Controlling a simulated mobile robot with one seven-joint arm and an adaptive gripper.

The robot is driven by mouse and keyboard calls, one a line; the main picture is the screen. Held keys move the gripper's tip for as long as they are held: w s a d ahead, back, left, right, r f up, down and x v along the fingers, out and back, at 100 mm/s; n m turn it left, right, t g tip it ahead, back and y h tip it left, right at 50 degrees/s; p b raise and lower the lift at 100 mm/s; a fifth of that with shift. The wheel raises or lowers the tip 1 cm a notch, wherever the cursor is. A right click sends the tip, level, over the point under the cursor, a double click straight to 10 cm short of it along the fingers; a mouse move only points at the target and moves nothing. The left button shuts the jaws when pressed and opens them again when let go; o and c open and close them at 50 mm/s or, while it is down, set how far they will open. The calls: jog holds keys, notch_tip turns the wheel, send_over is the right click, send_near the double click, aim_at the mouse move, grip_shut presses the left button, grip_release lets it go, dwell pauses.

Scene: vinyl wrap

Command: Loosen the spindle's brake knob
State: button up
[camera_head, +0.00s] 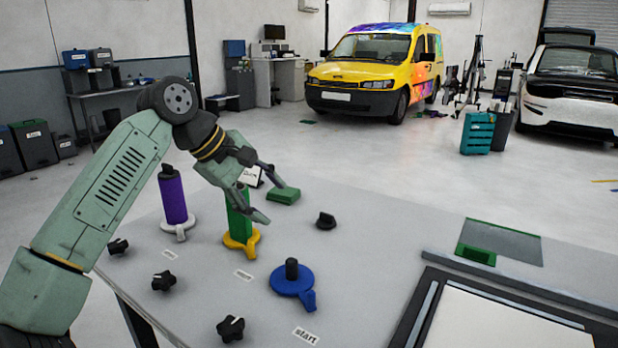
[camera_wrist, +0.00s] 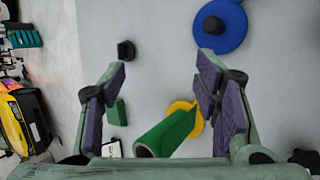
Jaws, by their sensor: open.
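Three spindles stand on the grey table. One has a purple roll (camera_head: 172,196) on a white base, one a green roll (camera_head: 238,222) on a yellow base (camera_head: 240,243), and one is a bare black post (camera_head: 291,268) on a blue base (camera_head: 284,287). Black star knobs (camera_head: 118,246) (camera_head: 164,281) (camera_head: 231,328) sit along the front left; I cannot tell which is the brake knob. My gripper (camera_head: 264,198) is open and empty by the green roll's top. In the wrist view the green roll (camera_wrist: 172,131) shows low between the fingers (camera_wrist: 162,80).
A black knob-like piece (camera_head: 326,221) and a green block (camera_head: 283,195) lie behind the spindles. A dark-framed white panel (camera_head: 490,322) and a grey sheet with green edging (camera_head: 505,242) are at the right. The table between is clear.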

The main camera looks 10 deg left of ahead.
jog(key=d+r+t+h, duration=0.1)
jog(key=d+r+h, duration=0.2)
jog(key=d+r, duration=0.2)
jog(key=shift+d+h+b, duration=0.4)
jog(key=shift+d, duration=1.3)
jog(key=shift+w, duration=0.1)
